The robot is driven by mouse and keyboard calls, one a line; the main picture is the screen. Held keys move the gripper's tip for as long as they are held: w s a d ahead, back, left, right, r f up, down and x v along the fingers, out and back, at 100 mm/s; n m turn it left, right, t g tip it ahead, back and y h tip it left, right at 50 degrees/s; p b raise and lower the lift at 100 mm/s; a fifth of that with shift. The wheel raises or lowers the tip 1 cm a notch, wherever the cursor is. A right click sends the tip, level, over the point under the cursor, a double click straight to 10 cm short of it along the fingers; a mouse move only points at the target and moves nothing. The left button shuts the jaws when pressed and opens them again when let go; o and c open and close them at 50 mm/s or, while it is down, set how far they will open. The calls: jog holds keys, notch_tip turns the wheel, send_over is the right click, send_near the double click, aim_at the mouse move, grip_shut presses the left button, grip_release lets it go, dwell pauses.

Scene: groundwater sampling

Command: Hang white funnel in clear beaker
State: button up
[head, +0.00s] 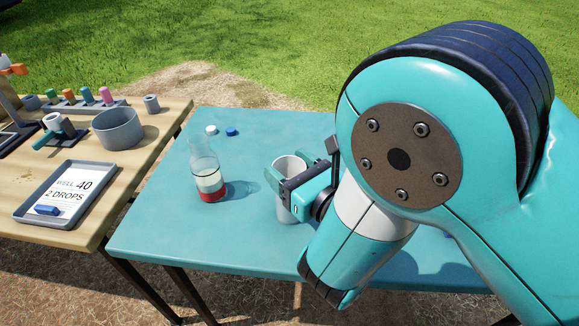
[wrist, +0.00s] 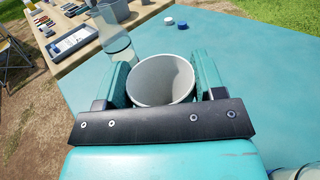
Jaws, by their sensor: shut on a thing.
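My gripper (head: 288,190) is shut on a pale, open-topped cup (head: 283,211) over the blue-green table. In the wrist view the cup's round mouth (wrist: 162,80) faces me between the two fingers, and its inside looks empty. The cup is upright in the head view; I cannot tell whether its base touches the table. It looks opaque white-grey, and I cannot tell whether it is the funnel. No clear beaker can be made out for certain. A pale glassy rim (wrist: 298,172) shows cut off at the wrist view's lower right corner.
White (head: 211,129) and blue (head: 232,131) caps lie behind. The wooden table (head: 150,135) at left bears a grey tub (head: 118,130) and a tray (head: 31,210). The blue-green table's front left is clear.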

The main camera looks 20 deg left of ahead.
jog(key=shift+f+b, duration=0.3)
jog(key=shift+f, duration=0.1)
jog(key=o, duration=1)
